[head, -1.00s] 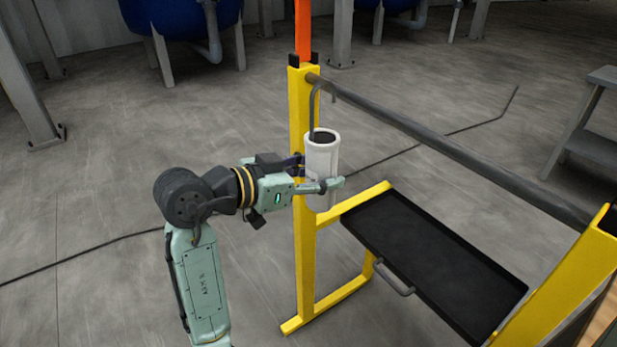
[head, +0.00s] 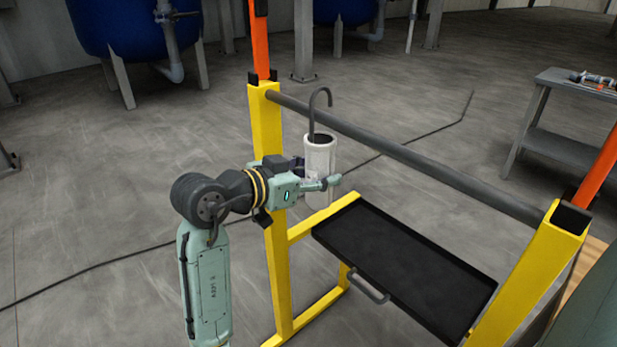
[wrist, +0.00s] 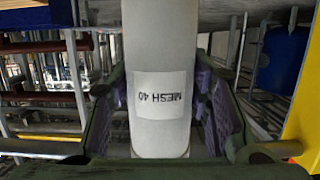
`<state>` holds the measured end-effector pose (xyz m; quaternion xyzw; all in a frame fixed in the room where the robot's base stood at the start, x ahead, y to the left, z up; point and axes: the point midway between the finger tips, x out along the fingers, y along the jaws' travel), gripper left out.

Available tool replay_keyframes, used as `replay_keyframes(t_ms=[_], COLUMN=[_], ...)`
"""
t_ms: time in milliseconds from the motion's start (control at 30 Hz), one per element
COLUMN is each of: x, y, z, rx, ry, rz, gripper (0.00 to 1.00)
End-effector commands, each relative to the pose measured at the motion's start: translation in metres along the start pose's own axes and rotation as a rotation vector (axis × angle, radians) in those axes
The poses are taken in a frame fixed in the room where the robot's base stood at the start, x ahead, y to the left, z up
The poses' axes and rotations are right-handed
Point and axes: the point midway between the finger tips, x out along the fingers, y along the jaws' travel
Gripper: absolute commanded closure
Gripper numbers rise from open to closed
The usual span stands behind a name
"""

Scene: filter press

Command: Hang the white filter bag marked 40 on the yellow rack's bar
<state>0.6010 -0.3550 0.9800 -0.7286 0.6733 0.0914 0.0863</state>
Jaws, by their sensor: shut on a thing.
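The white filter bag (head: 320,158) hangs upright in my gripper (head: 317,184), beside the left end of the yellow rack (head: 266,130). In the wrist view the bag's label (wrist: 161,97) reads MESH 40, upside down, between the jaws of my gripper (wrist: 165,120). A dark hook (head: 313,105) rises from the bag's dark open top. I cannot tell whether the hook touches the bar.
A black tray (head: 400,262) with a handle sits low in the rack, below and right of the bag. A grey side table (head: 560,145) stands at the right. Blue tanks (head: 130,35) stand behind. A dark cable runs across the floor. The space above the bar is clear.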

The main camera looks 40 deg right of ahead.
Motion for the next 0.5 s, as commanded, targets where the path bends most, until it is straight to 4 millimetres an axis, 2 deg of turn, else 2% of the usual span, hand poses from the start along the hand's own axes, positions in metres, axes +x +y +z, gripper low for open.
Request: replay_keyframes(t_ms=[300,500], x=[0.025,0.030], y=[0.001,0.000], z=[-0.007,0.012], rx=[0.001,0.000], ry=[0.000,0.000], rz=[0.003,0.000], gripper=[0.75,0.75])
